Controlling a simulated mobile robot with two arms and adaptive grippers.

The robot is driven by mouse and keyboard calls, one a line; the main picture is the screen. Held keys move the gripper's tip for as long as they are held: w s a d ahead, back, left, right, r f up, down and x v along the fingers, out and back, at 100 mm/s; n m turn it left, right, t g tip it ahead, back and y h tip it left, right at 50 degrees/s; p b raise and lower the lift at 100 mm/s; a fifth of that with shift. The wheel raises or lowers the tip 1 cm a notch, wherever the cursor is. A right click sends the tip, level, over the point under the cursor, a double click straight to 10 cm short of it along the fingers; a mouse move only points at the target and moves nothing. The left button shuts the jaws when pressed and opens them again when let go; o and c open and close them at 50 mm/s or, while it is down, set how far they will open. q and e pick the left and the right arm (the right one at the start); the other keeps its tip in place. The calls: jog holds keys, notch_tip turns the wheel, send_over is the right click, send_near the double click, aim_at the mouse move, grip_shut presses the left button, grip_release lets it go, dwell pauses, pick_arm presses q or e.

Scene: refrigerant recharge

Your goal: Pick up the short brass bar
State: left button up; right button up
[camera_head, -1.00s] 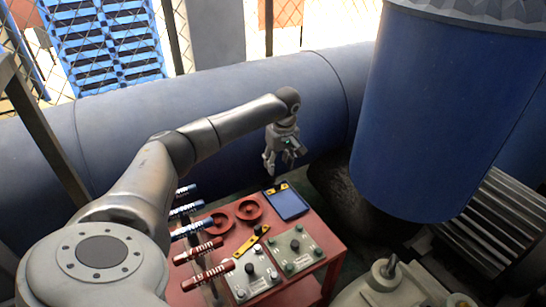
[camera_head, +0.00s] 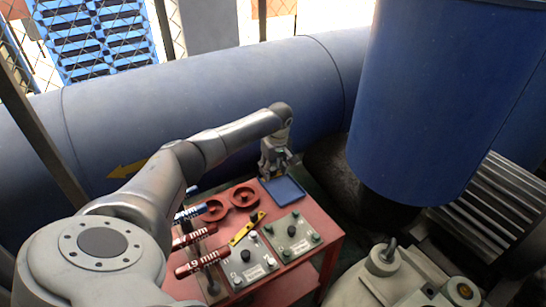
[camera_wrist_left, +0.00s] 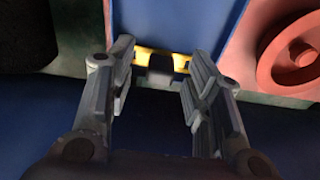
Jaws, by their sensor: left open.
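The short brass bar (camera_wrist_left: 181,62) is a small yellow bar with a black knob at its middle. It lies along one edge of the blue tray (camera_head: 287,191), which also shows in the wrist view (camera_wrist_left: 175,22). My left gripper (camera_head: 274,173) points down over that edge of the tray and mostly hides the bar in the head view. In the wrist view the gripper (camera_wrist_left: 160,62) is open, with the bar and its knob between its fingertips. The fingers look apart from the knob; the exact height gap cannot be told. My right gripper is not in view.
Two red wheels (camera_head: 243,196) sit left of the tray. Labelled red handles (camera_head: 201,262) line the left side. A large blue pipe (camera_head: 220,105) runs behind.

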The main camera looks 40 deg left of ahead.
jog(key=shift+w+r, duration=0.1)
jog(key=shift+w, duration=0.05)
pick_arm(q)
grip_shut()
dwell(0.4)
